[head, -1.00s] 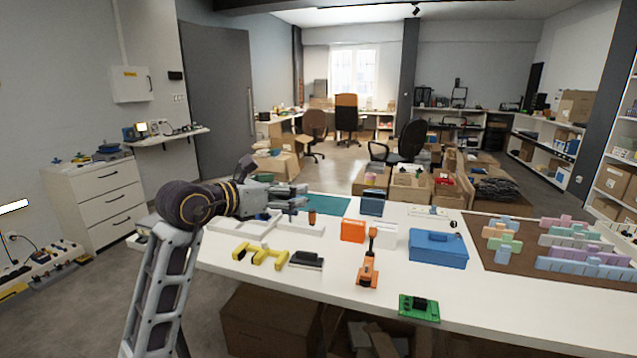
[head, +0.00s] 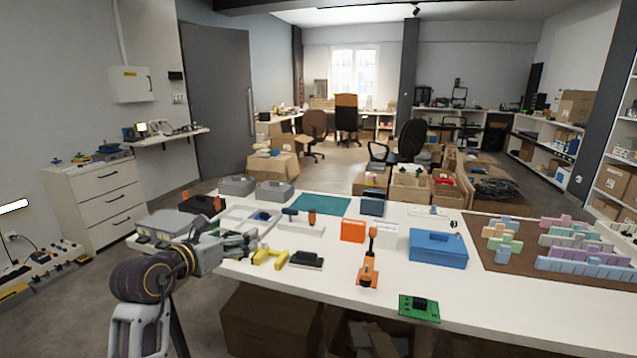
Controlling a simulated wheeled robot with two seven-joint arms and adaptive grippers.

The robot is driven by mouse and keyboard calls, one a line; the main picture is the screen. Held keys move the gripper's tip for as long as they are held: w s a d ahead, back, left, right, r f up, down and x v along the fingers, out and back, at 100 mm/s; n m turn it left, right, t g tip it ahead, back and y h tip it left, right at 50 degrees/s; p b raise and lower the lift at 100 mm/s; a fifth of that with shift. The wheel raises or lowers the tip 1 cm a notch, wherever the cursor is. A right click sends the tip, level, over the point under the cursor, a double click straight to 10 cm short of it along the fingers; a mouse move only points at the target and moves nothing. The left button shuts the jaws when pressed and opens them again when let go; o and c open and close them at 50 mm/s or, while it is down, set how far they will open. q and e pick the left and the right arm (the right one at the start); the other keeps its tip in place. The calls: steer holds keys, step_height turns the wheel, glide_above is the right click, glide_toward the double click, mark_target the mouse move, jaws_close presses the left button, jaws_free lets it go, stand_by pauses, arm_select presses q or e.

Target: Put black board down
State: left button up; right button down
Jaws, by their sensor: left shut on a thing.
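My left gripper (head: 250,243) is at the left part of the white table, low and close to the yellow clamp-like piece (head: 270,258), covering part of it. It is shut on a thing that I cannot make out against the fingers. A small black block with a pale base (head: 306,260) lies on the table just right of the yellow piece, apart from the gripper. I cannot tell whether this is the black board. My right gripper is not in view.
The white table (head: 340,281) also holds an orange tool (head: 369,262), a blue toolbox (head: 438,248), an orange box (head: 353,231), a green circuit board (head: 419,307) and grey bins (head: 236,186). A teal mat (head: 321,204) lies behind. The front strip is mostly bare.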

arm_select(q)
steer(key=s+f, duration=0.2)
steer(key=f, duration=0.6)
steer(key=s+a+f+y, duration=0.1)
steer(key=s+f, duration=0.1)
steer(key=f, duration=0.7)
steer(key=shift+s+a+n+t, duration=0.3)
steer(key=shift+s+n, duration=0.05)
steer(key=shift+n, duration=0.05)
